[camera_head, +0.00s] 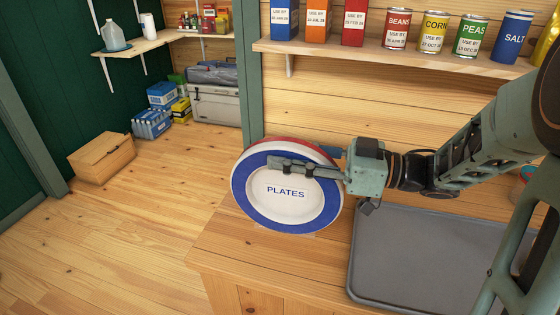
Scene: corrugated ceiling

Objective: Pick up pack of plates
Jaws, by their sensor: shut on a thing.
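The pack of plates (287,212) is a round, white-centred stack with a blue ring and the word PLATES on its face. It stands tilted on edge near the left corner of the wooden counter (245,262), its face toward the camera and a red edge showing at the top right. My gripper (305,165) comes from the right and is shut on the upper part of the pack. One finger lies across the front face above the word; the other finger is mostly hidden behind the pack. Whether the lower rim touches the counter I cannot tell.
A grey tray (430,255) lies on the counter to the right, under my arm. A wall shelf (400,58) with boxes and cans runs above. Floor left of the counter is clear.

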